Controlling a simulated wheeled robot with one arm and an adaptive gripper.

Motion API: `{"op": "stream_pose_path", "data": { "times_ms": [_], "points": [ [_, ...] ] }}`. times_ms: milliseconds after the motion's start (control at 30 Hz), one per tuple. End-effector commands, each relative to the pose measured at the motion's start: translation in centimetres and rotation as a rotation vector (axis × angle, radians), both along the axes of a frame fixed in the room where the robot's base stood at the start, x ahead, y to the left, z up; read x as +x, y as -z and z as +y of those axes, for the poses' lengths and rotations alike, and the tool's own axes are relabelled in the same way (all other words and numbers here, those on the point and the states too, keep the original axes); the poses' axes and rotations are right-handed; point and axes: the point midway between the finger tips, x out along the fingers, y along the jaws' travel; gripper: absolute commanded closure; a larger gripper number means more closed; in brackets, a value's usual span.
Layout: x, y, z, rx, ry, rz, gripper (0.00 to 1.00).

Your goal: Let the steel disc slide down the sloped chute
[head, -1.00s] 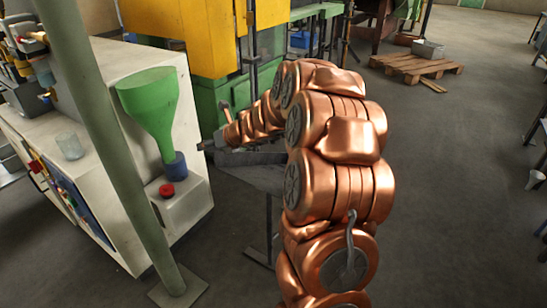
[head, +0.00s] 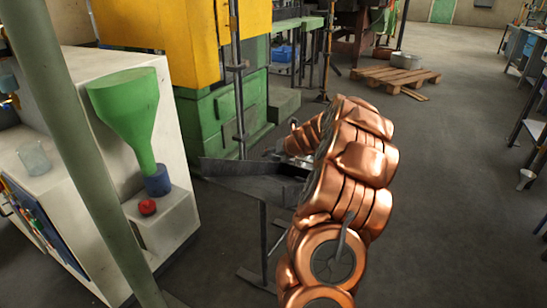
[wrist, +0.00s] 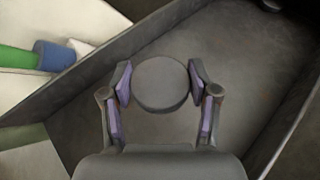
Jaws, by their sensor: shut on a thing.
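The steel disc (wrist: 161,84) is a round, dark grey piece between the two fingers of my gripper (wrist: 161,86) in the wrist view. My gripper is shut on it, with a lilac-lined finger on each side. The sloped chute (wrist: 248,50) is a dark metal trough with raised side walls, and it lies below the disc and gripper in that view. I cannot tell how far the disc is above its floor. In the head view the chute (head: 240,180) stands on thin legs, its right end partly hidden by my copper arm. The disc cannot be made out there.
A white cabinet (head: 170,120) with a green funnel (head: 128,115) and a red button (head: 147,207) stands left of the chute. A green post (head: 75,130) is in front of it. A green and yellow machine (head: 225,112) stands behind.

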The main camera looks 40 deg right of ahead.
Motion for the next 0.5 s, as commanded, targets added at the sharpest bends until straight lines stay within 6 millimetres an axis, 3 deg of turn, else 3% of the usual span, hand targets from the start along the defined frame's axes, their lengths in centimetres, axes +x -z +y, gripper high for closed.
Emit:
{"op": "stream_pose_path", "data": {
  "times_ms": [500],
  "points": [
    [-0.4, 2.4, 1.3, 0.002, 0.0, 0.0, 0.94]
  ]
}}
